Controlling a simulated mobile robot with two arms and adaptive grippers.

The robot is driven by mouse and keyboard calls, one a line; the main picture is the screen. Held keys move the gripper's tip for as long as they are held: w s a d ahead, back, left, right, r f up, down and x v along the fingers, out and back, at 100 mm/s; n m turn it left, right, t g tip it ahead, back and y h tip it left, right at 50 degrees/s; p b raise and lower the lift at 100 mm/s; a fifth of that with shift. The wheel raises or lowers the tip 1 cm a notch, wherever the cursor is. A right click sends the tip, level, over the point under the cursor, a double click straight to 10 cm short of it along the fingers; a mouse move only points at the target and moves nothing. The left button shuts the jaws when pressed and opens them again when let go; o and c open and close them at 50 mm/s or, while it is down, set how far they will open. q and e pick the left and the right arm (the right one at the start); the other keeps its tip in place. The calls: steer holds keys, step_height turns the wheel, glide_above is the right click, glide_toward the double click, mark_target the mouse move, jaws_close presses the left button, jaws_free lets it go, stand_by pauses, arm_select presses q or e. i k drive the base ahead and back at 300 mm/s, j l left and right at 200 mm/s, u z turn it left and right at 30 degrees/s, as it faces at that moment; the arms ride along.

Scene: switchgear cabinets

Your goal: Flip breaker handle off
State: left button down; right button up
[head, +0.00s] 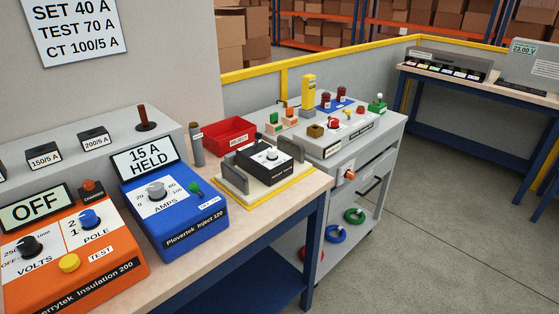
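A black boxy device (265,169) with a white label sits in a cream fixture (240,202) near the right end of the workbench. It looks like the breaker. A grey upright plate stands at the left side of the fixture. Neither of my grippers shows in the head view.
A blue injector (195,220) reads "15 A HELD". An orange insulation tester (120,275) reads "OFF". A red bin (230,136) stands behind the fixture. A grey cart (345,158) with switches and buttons adjoins the bench. Floor at right is clear.

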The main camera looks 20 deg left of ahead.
mark_target(257, 135)
steer(key=i+j, duration=0.1)
steer(key=i, duration=0.75)
